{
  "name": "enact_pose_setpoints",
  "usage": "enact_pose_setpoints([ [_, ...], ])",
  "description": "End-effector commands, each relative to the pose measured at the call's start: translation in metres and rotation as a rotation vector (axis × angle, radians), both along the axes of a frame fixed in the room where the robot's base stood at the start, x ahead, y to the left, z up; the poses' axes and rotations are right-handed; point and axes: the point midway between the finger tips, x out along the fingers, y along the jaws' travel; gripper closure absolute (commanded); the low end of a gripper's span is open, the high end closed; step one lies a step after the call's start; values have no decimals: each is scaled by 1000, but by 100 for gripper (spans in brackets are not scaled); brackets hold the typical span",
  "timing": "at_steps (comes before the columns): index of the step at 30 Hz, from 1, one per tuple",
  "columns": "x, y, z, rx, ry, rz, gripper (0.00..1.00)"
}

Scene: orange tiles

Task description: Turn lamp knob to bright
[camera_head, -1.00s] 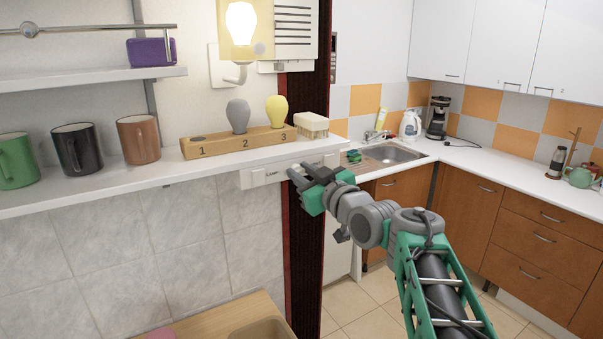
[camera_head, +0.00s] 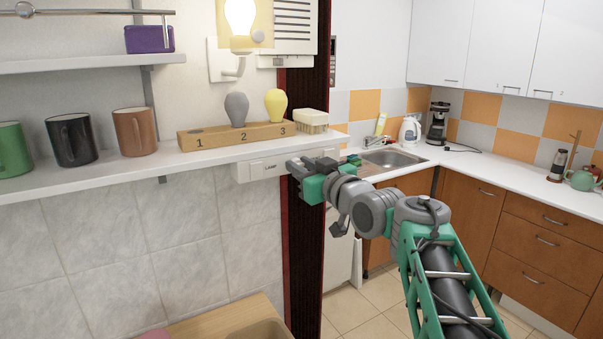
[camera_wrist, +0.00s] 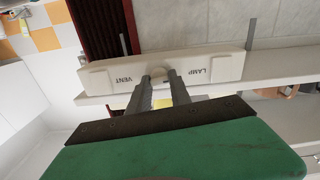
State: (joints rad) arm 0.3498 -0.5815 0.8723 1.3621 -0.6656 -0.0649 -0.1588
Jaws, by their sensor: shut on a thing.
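A white control panel (camera_head: 263,166) runs along the shelf's front edge. The wrist view shows it upside down, with the labels VENT and LAMP. A small pale knob (camera_wrist: 160,72) sits between the labels. My gripper (camera_wrist: 163,80) is shut on this knob, its two grey fingers close together on either side. In the head view my gripper (camera_head: 295,170) reaches the panel's right part and hides the knob. The lit lamp (camera_head: 240,18) glows on the wall above, cut off by the top edge. The knob's setting cannot be read.
A dark red post (camera_head: 303,240) stands close behind my gripper. Floor shows at lower right.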

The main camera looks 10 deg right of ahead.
Motion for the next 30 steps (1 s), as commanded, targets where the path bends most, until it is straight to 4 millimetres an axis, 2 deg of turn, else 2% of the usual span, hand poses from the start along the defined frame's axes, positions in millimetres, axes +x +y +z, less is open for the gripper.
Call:
enact_pose_setpoints([
  [3,0,0,2,-1,-3,0,100],
  [4,0,0,2,-1,-3,0,73],
  [11,0,0,1,-2,-2,0,54],
  [20,-4,-2,0,-2,-1,-2,54],
  [30,-63,-23,-2,-2,-3,-6,54],
])
